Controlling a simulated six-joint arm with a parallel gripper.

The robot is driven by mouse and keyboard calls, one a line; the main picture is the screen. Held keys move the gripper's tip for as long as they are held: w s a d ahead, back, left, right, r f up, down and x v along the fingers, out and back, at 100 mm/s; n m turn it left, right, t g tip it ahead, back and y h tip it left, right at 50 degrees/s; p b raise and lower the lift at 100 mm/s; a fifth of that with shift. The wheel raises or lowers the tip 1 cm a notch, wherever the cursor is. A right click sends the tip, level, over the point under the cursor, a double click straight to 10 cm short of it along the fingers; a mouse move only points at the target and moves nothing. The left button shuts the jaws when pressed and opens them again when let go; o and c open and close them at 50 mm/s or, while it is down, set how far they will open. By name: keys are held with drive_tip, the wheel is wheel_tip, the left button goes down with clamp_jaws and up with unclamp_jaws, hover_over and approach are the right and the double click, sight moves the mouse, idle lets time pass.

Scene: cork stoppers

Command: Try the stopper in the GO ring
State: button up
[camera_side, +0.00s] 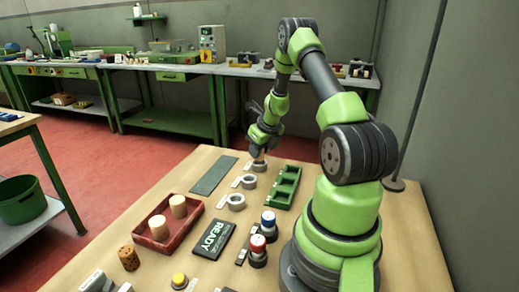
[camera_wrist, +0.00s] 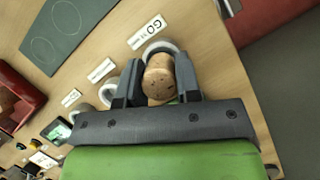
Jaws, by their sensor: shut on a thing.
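My gripper (camera_wrist: 158,82) is shut on a light cork stopper (camera_wrist: 160,79), its speckled end facing the wrist camera between the two dark fingers. The pale GO ring (camera_wrist: 159,46) shows just beyond the stopper, beside a white GO label (camera_wrist: 147,32). In the side view my gripper (camera_side: 259,153) points down at the far ring (camera_side: 259,168), with the stopper mostly hidden at the fingertips. I cannot tell whether the stopper's lower end is inside the ring or just above it.
Two more rings (camera_side: 249,181) (camera_side: 236,202) stand nearer in the row, with labels. A green compartment tray (camera_side: 275,204) lies right of them, a dark green mat (camera_side: 214,175) left. A red tray (camera_side: 151,240) holds two stoppers. A darker cork (camera_side: 129,257) stands alone near a READY sign (camera_side: 213,240).

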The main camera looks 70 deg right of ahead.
drive_tip(key=shift+f, duration=0.55)
idle(0.5)
drive_tip(key=o, duration=1)
drive_tip(key=shift+c, duration=0.2)
drive_tip(key=v, duration=1)
